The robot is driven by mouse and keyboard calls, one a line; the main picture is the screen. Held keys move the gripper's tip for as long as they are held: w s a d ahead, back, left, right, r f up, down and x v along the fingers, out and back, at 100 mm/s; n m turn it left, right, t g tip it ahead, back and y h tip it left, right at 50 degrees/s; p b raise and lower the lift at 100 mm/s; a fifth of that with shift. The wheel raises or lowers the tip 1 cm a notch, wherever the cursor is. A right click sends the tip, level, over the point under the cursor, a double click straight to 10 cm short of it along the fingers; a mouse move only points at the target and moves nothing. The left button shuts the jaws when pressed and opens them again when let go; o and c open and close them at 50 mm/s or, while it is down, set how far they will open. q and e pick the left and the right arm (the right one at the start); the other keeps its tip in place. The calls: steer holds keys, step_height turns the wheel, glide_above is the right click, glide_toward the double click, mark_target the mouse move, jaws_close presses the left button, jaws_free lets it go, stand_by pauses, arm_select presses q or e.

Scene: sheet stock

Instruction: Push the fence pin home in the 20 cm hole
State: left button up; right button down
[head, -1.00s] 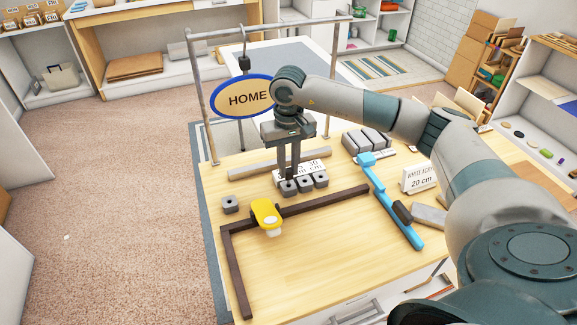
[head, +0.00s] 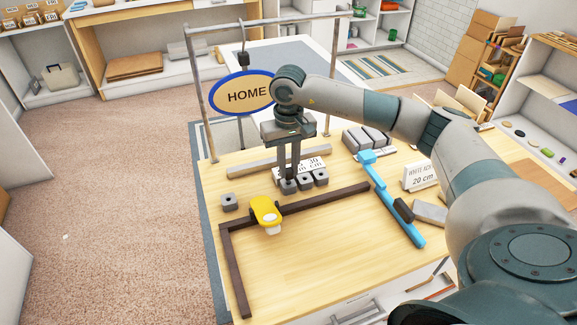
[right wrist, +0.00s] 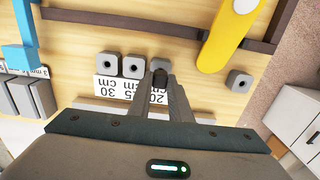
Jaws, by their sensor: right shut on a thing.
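My right gripper (head: 290,178) points straight down over the leftmost of three grey blocks with holes (head: 289,187) in the head view. In the right wrist view its fingers (right wrist: 162,84) are shut on a dark pin (right wrist: 160,78) at that same block (right wrist: 160,66). How deep the pin sits in the hole is hidden by the fingers. A number card (right wrist: 130,88) beside the blocks shows 30 and 25; the number by the gripper is partly covered. A sign (head: 420,178) at the right reads 20 cm. My left gripper is not in view.
A dark L-shaped fence (head: 300,206) with a yellow clamp-like piece (head: 266,212) lies in front of the blocks. A lone grey block (head: 229,202) is at the left. A blue bar (head: 387,200) lies at the right. A HOME sign (head: 240,95) hangs behind.

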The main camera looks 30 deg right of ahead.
steer(key=shift+f, duration=0.15)
steer(key=shift+d+f, duration=0.1)
stand_by(0.4)
